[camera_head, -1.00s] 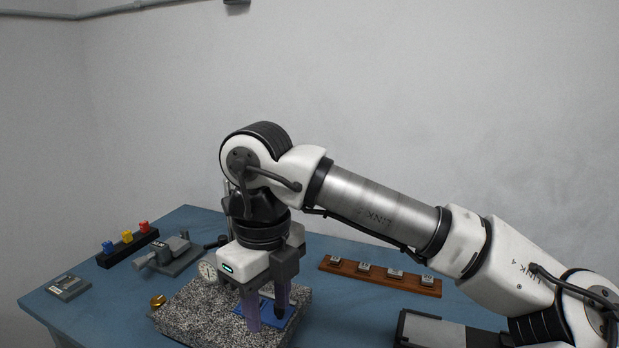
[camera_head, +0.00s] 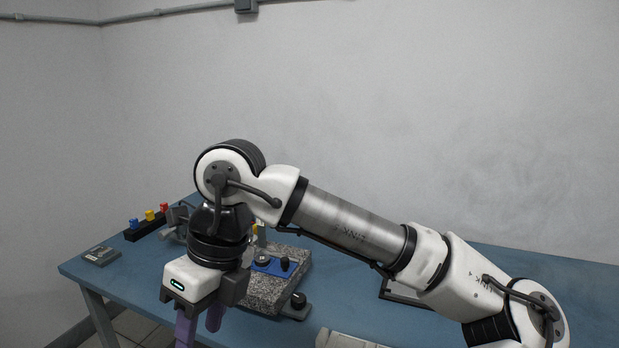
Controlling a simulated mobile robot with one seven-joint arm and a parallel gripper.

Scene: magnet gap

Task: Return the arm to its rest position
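My gripper (camera_head: 200,328) hangs down at the lower left, in front of the table's near edge in the picture. Its two purple fingers stand apart with a gap between them, and I see nothing held there. The left finger runs out of the picture at the bottom. My arm is raised and bent, reaching across from the lower right, with the wrist above the gripper.
A speckled granite block (camera_head: 262,291) lies on the blue table (camera_head: 345,300), with a blue piece (camera_head: 270,265) on top. A grey device is partly hidden by my wrist.

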